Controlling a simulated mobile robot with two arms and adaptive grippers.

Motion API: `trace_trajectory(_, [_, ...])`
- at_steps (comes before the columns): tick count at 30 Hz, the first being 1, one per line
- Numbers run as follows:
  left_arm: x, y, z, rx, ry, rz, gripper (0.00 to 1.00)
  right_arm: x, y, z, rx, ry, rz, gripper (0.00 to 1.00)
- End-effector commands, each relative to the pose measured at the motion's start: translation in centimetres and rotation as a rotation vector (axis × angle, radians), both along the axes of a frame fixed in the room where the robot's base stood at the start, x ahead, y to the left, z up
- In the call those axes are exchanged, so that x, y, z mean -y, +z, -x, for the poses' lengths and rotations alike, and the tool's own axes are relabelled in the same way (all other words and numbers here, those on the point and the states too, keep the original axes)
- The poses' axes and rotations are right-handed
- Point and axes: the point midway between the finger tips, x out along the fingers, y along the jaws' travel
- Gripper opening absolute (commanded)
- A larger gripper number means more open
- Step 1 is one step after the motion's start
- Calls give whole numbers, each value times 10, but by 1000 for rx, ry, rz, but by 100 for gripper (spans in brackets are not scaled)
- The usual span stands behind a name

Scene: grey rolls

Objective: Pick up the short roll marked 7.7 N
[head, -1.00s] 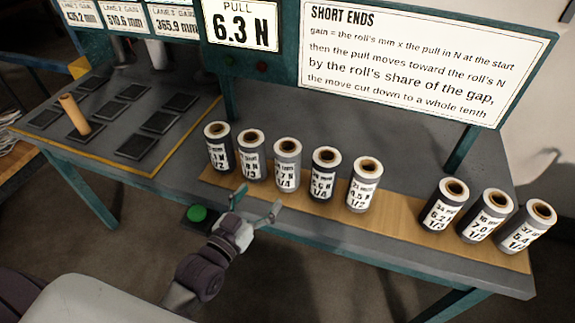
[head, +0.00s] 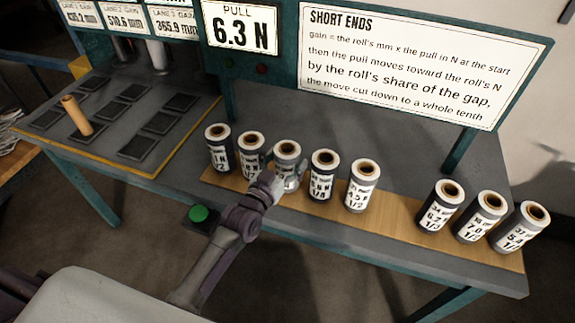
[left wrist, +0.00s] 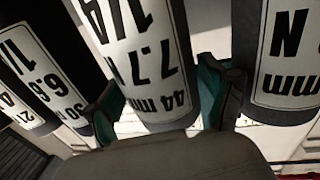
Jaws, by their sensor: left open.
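The roll marked 7.7 N (head: 288,150) is the third from the left in the row of grey rolls on the wooden strip. It stands upright, its lower front partly hidden by my left gripper (head: 286,182). In the left wrist view the same roll (left wrist: 140,50) fills the middle, its label upside down, reading 44 mm, 7.7 N, 1/4. My left gripper (left wrist: 162,100) is open there, with one teal finger on each side of the roll. I cannot tell whether the fingers touch it. My right gripper is out of view.
Neighbouring rolls stand close on both sides, including a second roll (head: 250,150) and the 6.6 N roll (left wrist: 45,75). Three more rolls (head: 480,217) stand farther right on the strip (head: 397,208). A green button (head: 198,214) is at the front edge. A sign (head: 420,65) stands behind.

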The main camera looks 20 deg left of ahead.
Motion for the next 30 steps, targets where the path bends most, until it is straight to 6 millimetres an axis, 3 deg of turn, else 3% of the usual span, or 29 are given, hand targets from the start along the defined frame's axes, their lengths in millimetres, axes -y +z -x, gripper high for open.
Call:
trace_trajectory(8, [1,0,-4,0,0,0,82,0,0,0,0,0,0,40])
trace_trajectory(18, [1,0,-4,0,0,0,28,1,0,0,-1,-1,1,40])
trace_trajectory(26, [1,4,-4,3,0,1,28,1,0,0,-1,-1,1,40])
trace_trajectory(30, [1,22,-4,5,1,1,28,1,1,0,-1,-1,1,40])
